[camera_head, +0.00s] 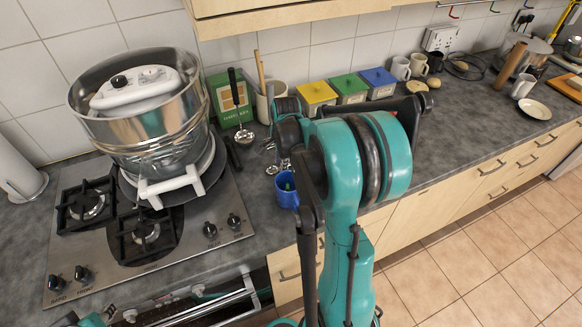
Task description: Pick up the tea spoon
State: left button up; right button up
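Small silver utensils (270,146) lie on the grey worktop between the hob and my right arm. One may be the tea spoon, but they are too small and too covered to tell. My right gripper (280,150) is over this part of the worktop, close to the utensils and behind the blue mug (286,190). My own arm hides much of it, and its fingers cannot be made out clearly. I cannot tell whether it touches or holds anything. My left gripper is not in view; only a bit of teal shows at the lower left edge.
A gas hob (190,245) carries a large steel pot (150,140). A ladle (243,135) leans near a green box (229,98) and a utensil crock (285,98). Yellow (316,97), green (348,88) and blue (379,82) canisters line the wall. A plate (534,109) lies farther right.

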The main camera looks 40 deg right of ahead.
jog(key=shift+w+d+f, duration=0.1)
jog(key=shift+w+f, duration=0.1)
jog(key=shift+f, duration=0.6)
jog(key=shift+r, duration=0.1)
grip_shut()
